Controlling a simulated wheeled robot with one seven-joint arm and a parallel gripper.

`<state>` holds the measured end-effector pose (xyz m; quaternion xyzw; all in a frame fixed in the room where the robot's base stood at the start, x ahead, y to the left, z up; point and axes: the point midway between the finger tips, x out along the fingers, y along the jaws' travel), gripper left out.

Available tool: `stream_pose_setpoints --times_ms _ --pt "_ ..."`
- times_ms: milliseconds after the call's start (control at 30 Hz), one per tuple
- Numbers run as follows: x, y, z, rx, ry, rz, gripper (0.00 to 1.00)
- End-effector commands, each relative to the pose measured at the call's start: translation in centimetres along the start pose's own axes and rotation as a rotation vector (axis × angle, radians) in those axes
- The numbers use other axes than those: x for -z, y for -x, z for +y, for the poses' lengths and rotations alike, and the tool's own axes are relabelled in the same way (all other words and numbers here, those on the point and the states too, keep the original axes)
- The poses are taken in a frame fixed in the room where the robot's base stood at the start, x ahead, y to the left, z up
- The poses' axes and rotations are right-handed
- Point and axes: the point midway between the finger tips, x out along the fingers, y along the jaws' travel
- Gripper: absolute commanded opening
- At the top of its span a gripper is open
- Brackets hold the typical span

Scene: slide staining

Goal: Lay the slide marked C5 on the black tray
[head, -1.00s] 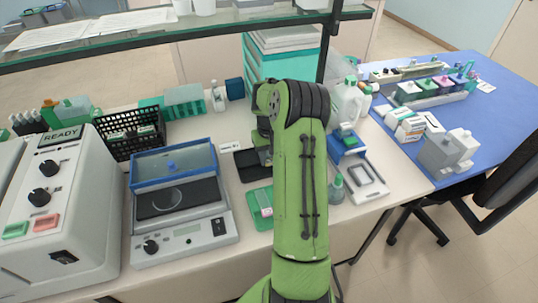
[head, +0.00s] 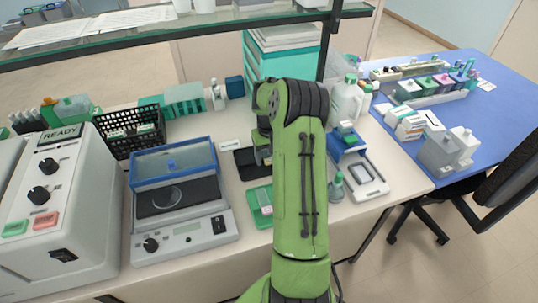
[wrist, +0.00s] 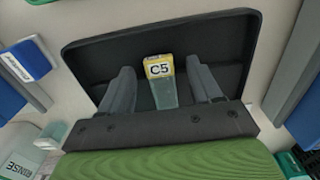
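The slide marked C5 (wrist: 163,85) has a yellow-edged label and a clear glass body. In the wrist view it appears to lie on the black tray (wrist: 100,45), label toward the tray's far edge. My gripper (wrist: 161,68) is over the tray with its two grey fingers spread, one on each side of the slide, with a gap on both sides. The slide's near end is hidden by my gripper. In the head view the black tray (head: 246,160) is partly hidden behind my arm, and the slide cannot be made out.
A green holder (head: 262,222) with a pale piece on it lies just in front of the black tray. A balance (head: 180,232) stands to the left.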

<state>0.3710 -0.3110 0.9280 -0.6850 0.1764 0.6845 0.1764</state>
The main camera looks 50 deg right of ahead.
Motion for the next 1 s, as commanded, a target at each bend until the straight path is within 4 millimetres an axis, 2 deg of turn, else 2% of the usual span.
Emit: stream_pose_setpoints --times_ms 233,333,467,700,800,900,1000 --pt "0.0 0.1 0.0 0.0 0.0 0.0 0.63" --pt "0.1 1.2 0.0 -0.001 0.0 0.004 0.63" --pt "0.1 4.5 0.0 -0.003 0.0 0.006 0.63" --pt "0.1 11.4 0.0 -0.002 0.0 0.005 0.63" --pt "0.1 13.7 0.0 -0.001 0.0 0.003 0.63" --pt "0.1 15.2 0.0 -0.001 0.0 0.002 0.63" --pt "0.0 15.8 0.0 0.0 0.001 0.0 0.63"
